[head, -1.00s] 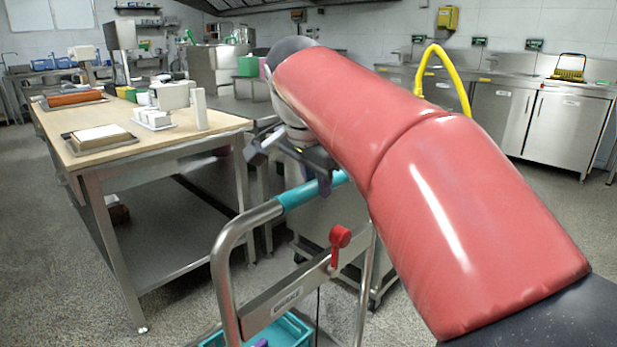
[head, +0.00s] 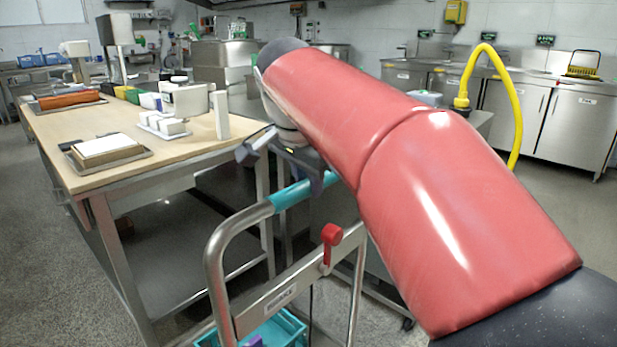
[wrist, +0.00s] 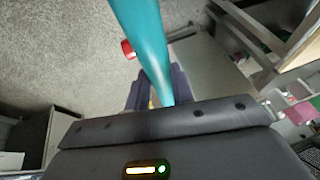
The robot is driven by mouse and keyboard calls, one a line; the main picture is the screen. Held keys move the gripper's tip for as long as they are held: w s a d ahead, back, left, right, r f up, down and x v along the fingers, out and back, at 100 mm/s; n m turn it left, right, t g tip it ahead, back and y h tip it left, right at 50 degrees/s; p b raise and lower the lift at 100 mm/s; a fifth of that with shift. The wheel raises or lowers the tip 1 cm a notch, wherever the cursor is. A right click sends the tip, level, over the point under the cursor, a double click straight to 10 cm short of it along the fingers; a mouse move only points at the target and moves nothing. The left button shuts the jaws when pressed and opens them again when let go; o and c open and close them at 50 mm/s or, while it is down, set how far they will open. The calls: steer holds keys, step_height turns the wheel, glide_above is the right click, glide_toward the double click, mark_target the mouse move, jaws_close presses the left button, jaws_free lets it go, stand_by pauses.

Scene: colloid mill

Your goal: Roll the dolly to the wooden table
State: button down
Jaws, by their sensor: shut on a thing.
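The dolly's metal push handle (head: 222,285) stands in front of me in the head view, with a teal grip on its top bar (head: 290,196) and a red lever (head: 330,240) on its crossbar. My gripper (head: 318,180) is shut on the teal grip, partly hidden by my red arm. In the wrist view the teal bar (wrist: 143,45) runs down into my gripper (wrist: 155,95). A teal crate (head: 270,332) rides low on the dolly. The wooden table (head: 60,125) stands to the left, close beside the handle, with a gap between them.
On the table lie a tray with a pale block (head: 105,147), an orange roll (head: 68,99) and white containers (head: 165,123). A steel cart with a yellow hose (head: 518,120) stands behind my arm. Grey floor (head: 40,240) is open at the left.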

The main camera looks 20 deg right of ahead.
steer(key=shift+w+a+r, duration=0.15)
steer(key=c, duration=1.2)
jaws_free()
steer(key=shift+w, duration=0.1)
steer(key=p+v, duration=0.1)
steer(key=v, duration=0.6)
steer(key=shift+s+a+r, duration=0.1)
steer(key=shift+s+r, duration=0.1)
steer(key=shift+r, duration=0.05)
